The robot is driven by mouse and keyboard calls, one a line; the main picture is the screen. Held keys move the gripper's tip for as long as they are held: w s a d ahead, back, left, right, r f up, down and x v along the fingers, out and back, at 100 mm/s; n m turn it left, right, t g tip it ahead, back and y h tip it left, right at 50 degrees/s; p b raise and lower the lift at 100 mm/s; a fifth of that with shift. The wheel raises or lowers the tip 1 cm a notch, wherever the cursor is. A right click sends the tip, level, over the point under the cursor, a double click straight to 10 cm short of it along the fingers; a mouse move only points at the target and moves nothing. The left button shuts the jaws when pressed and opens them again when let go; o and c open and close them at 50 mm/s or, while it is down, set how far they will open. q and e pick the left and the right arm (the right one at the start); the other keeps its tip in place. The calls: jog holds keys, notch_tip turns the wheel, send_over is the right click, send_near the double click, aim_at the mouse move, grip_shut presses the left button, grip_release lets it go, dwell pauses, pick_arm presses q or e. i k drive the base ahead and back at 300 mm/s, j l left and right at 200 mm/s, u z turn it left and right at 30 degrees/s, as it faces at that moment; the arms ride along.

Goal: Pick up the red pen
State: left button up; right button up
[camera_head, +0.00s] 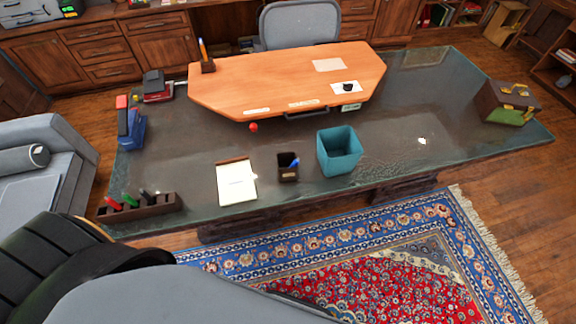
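A red pen or marker (113,203) stands tilted in a dark brown wooden holder (150,207) near the left front corner of the dark desk (215,149). In the same holder, a green one (130,200) and dark ones (146,195) stand to its right. Only the upper part of the red one shows; its lower end is hidden in the holder. Neither of my grippers is in view.
A notepad (237,183), a brown cup (288,174) with a blue item and a teal bin (339,152) stand along the desk front. A blue stapler-like item (131,128) is at left. A grey sofa (55,175) stands left of the desk. Dark and grey shapes fill the bottom left.

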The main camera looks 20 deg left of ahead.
aim_at(110, 202)
jog(key=u, duration=2.35)
jog(key=z, duration=1.15)
jog(key=u, duration=1.15)
jog(key=z, duration=0.3)
jog(key=i+j+z, duration=0.15)
jog(key=j+z, duration=0.2)
jog(key=j, duration=0.25)
jog(key=j+z, duration=0.35)
jog(key=j, duration=0.3)
jog(key=j+z, duration=0.3)
jog(key=j, duration=0.35)
